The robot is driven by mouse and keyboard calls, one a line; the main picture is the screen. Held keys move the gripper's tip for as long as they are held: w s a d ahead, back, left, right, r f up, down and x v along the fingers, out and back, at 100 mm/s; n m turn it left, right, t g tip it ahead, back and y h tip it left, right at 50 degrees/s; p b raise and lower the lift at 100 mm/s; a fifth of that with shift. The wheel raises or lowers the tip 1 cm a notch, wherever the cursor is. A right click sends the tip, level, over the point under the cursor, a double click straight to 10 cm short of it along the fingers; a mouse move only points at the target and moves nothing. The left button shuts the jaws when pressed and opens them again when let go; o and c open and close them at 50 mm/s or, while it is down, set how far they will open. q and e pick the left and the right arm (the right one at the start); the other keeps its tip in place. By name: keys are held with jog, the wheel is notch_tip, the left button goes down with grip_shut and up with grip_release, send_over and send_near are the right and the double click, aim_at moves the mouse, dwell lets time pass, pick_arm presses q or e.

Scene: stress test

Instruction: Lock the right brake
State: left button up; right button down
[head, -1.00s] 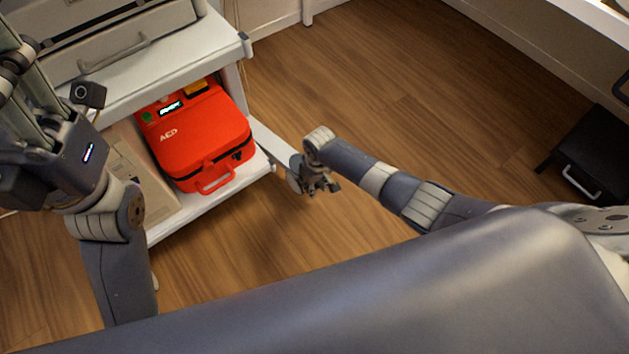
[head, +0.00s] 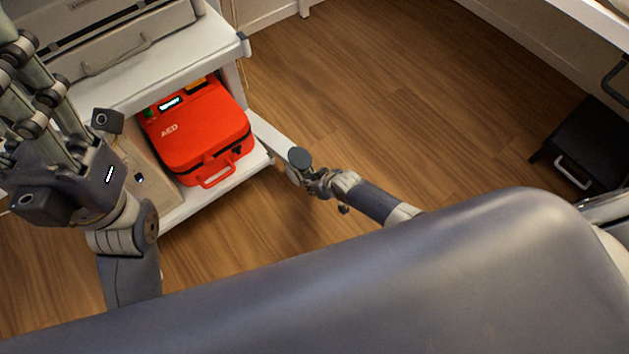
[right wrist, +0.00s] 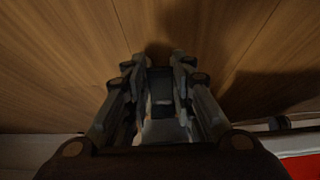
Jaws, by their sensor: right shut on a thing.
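The right brake sits at the caster (head: 294,172) at the end of the cart's white right leg, low over the floor. My right gripper (head: 318,184) is at this caster. In the right wrist view its two fingers (right wrist: 158,72) stand on either side of a small dark grey piece, the brake lever (right wrist: 161,98), and are shut on it. The lever's exact tilt is too dark to tell. My left gripper is raised at the far left of the head view, its body (head: 70,165) near the cart; its fingertips cannot be made out clearly.
The white cart (head: 175,55) holds a red AED case (head: 200,135) on its lower shelf. A black step stool (head: 585,145) stands at the right. The wood floor (head: 400,100) between them is clear. A padded grey surface (head: 350,290) fills the foreground.

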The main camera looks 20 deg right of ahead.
dwell(0.3)
jog(key=c, duration=1.4)
grip_release()
jog(key=shift+o, duration=0.2)
jog(key=v, duration=1.2)
jog(key=shift+f, duration=0.1)
